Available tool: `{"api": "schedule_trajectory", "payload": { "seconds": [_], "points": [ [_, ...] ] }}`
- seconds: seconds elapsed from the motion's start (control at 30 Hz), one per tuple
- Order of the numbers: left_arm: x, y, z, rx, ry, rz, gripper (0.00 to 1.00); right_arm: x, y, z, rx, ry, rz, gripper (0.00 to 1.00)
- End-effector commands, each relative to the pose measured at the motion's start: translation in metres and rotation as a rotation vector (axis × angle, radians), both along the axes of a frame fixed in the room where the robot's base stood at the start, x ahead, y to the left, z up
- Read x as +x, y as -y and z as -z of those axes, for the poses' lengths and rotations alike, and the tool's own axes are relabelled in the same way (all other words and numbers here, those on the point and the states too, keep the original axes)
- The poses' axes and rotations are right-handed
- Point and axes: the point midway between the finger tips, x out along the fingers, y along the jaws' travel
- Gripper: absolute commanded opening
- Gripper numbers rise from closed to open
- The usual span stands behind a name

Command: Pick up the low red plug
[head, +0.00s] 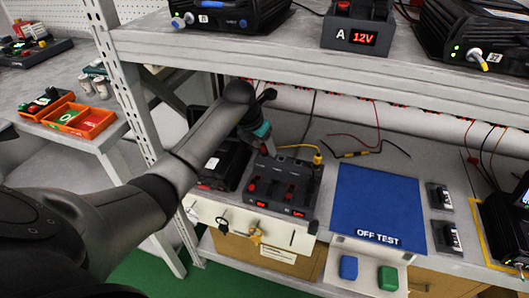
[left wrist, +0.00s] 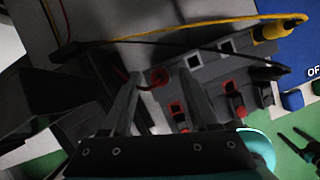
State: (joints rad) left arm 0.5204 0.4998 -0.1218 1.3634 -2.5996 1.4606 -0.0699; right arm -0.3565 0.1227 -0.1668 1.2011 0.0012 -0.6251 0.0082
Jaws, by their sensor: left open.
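A dark two-channel unit (head: 283,178) with red displays stands on the lower shelf. Red plugs (head: 252,187) show on its face; I cannot tell for sure which is the low one. My left gripper (head: 268,150) hangs at the unit's back left, partly hidden by its own wrist. In the left wrist view my left gripper (left wrist: 160,82) is open, its fingers pointing away from the camera. A red plug or ring with a red lead (left wrist: 157,77) shows between the fingertips; contact is unclear. Another red plug (left wrist: 240,110) sits on the unit to the right.
The upper shelf (head: 300,65) with a 12V unit (head: 358,30) overhangs the arm. A perforated metal post (head: 125,85) stands left.

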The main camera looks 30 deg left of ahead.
Motion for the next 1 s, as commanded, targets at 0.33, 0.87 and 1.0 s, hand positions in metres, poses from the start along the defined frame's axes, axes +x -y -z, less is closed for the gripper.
{"api": "schedule_trajectory", "payload": {
  "seconds": [0.33,0.87,1.0],
  "points": [
    [0.0013,0.0002,0.0023,0.0,0.001,0.0,0.58,0.0015,-0.0012,-0.0018,0.001,0.0,0.0,0.78],
    [0.0011,0.0001,0.0022,0.0,0.001,0.0,0.0,0.0013,-0.0009,-0.0018,0.0,0.0,0.001,0.78],
    [0.0012,0.0,0.0021,0.0,0.001,-0.001,0.0,0.0012,-0.0008,-0.0017,0.0,0.0,0.0,0.78]
  ]
}}
